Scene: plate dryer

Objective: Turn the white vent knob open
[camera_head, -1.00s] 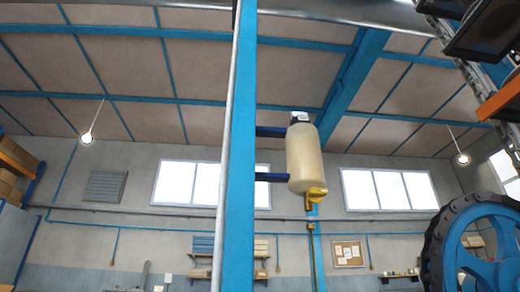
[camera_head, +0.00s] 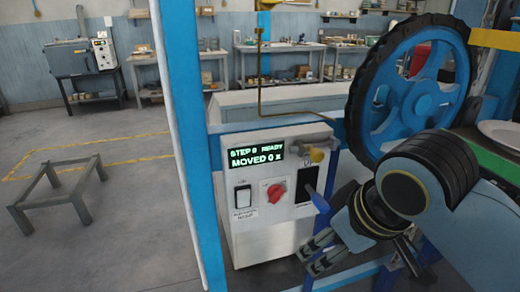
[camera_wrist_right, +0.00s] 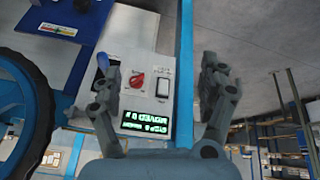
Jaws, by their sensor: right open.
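A white control box (camera_head: 270,200) stands behind the blue post in the head view. Its front has a red knob (camera_head: 276,192), a white rocker switch (camera_head: 243,196), a lit green display (camera_head: 256,154) and a blue-handled lever (camera_head: 318,200). I cannot make out a white vent knob for certain. My right gripper (camera_head: 362,262) is open and empty, low in front of the box. In the wrist view its spread fingers (camera_wrist_right: 158,62) frame the panel with the red knob (camera_wrist_right: 136,80). My left gripper is not in view.
A large black-rimmed blue wheel (camera_head: 415,95) stands right of the box. The blue post (camera_head: 190,140) rises left of it. A low metal frame (camera_head: 62,190) stands on open floor at left. A white plate (camera_head: 500,133) is at the right edge.

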